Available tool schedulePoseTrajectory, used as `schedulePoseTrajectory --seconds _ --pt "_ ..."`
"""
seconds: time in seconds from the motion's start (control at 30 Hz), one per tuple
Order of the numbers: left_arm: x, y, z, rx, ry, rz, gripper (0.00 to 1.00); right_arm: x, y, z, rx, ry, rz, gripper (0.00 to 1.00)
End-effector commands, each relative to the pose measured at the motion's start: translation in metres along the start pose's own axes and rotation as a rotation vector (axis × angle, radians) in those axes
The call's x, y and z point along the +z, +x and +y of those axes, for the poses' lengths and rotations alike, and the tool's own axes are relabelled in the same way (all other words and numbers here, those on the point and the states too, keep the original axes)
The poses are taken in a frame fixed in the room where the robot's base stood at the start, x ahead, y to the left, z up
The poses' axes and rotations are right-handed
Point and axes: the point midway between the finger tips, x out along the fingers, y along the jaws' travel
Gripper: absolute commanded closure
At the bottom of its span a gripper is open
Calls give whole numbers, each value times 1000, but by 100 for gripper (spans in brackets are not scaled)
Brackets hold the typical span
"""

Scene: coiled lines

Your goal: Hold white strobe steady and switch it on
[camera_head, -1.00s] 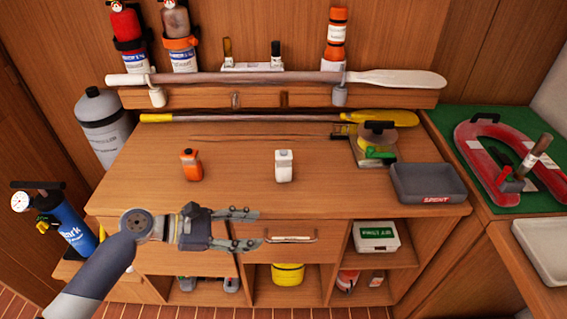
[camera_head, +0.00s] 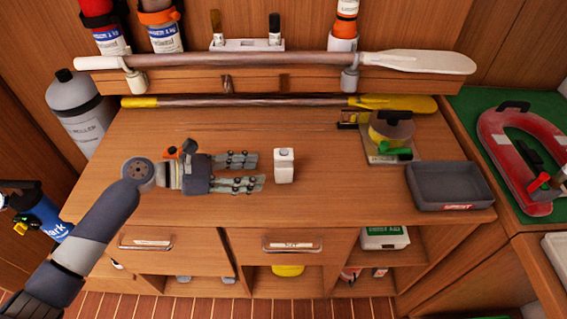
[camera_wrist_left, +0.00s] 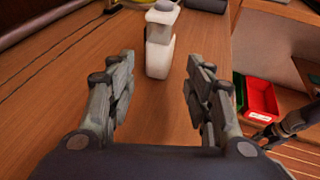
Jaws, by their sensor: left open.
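The white strobe (camera_head: 284,165) stands upright on the wooden bench top, right of my left gripper. My left gripper (camera_head: 258,172) is open and empty, with its fingertips pointing at the strobe and a short gap between them. In the left wrist view the strobe (camera_wrist_left: 160,45) stands ahead, between and beyond the open fingers (camera_wrist_left: 160,75). An orange strobe (camera_head: 178,150) is mostly hidden behind my left gripper. The strobe's switch is too small to make out. My right gripper does not show in the head view.
A dark grey tray (camera_head: 450,187) stands at the right of the bench, with a yellow and green device (camera_head: 389,138) behind it. A yellow paddle (camera_head: 390,103) lies along the back. A red horseshoe buoy (camera_head: 515,165) lies at right.

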Motion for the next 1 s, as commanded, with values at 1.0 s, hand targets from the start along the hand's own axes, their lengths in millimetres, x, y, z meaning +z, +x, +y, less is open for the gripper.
schedulePoseTrajectory --seconds 1.0 --pt "0 79 0 1 2 -1 57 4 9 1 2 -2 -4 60"
